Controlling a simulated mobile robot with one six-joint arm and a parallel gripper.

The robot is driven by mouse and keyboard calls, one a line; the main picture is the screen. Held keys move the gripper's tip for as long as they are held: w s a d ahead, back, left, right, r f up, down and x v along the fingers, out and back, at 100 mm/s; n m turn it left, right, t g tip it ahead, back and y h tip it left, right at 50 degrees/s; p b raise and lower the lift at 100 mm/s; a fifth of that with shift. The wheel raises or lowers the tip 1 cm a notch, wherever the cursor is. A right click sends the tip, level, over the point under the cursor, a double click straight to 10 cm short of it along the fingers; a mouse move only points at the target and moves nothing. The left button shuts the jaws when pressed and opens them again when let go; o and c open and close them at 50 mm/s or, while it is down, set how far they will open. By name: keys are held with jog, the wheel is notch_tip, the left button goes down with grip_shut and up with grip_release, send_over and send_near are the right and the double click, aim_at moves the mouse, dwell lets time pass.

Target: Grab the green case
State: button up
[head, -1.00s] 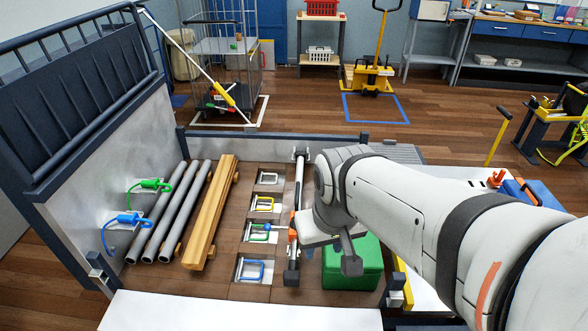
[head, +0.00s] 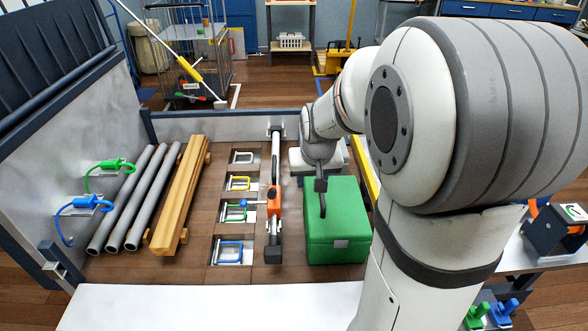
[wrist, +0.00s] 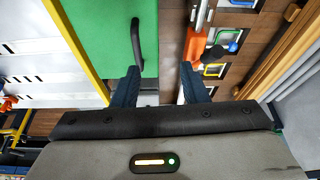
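The green case (head: 350,240) stands on the brown floor of the bed in the head view, right of the strap bar. It also fills the upper left of the wrist view (wrist: 95,50). A dark handle (wrist: 136,42) lies near the case's edge in the wrist view. My gripper (wrist: 159,78) is open, its two dark fingers apart, with nothing seen between them but the case's edge and the floor. The left finger is close to the handle's near end; whether they touch I cannot tell. In the head view my wrist is over the case's far end and hides part of it.
A bar with an orange buckle (head: 273,200) lies left of the case. Beyond it are several coloured brackets (head: 238,183), wooden beams (head: 182,195) and grey pipes (head: 123,200). A yellow rail (head: 364,165) runs along the right. A white ledge (head: 210,306) is at the front.

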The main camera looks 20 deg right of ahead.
aim_at(322, 195)
jog(key=shift+m, duration=0.5)
jog(key=w+d+f+b, duration=0.1)
jog(key=w+d+f, duration=0.1)
jog(key=f, duration=0.1)
jog(key=w+d+f+b, duration=0.1)
jog(key=w+d+f, duration=0.1)
jog(key=f, duration=0.1)
jog(key=w+d+f+b, duration=0.1)
jog(key=w+d+f, duration=0.1)
jog(key=f, duration=0.2)
jog(key=shift+w, duration=0.25)
jog(key=x, duration=0.2)
jog(key=b+x, duration=0.1)
jog(key=x, duration=0.2)
jog(key=shift+s+d+f+b, duration=0.2)
jog(key=shift+d+f+b, duration=0.1)
jog(key=shift+f, duration=0.15)
jog(key=shift+c, duration=0.3)
grip_shut()
jog(key=shift+r, duration=0.15)
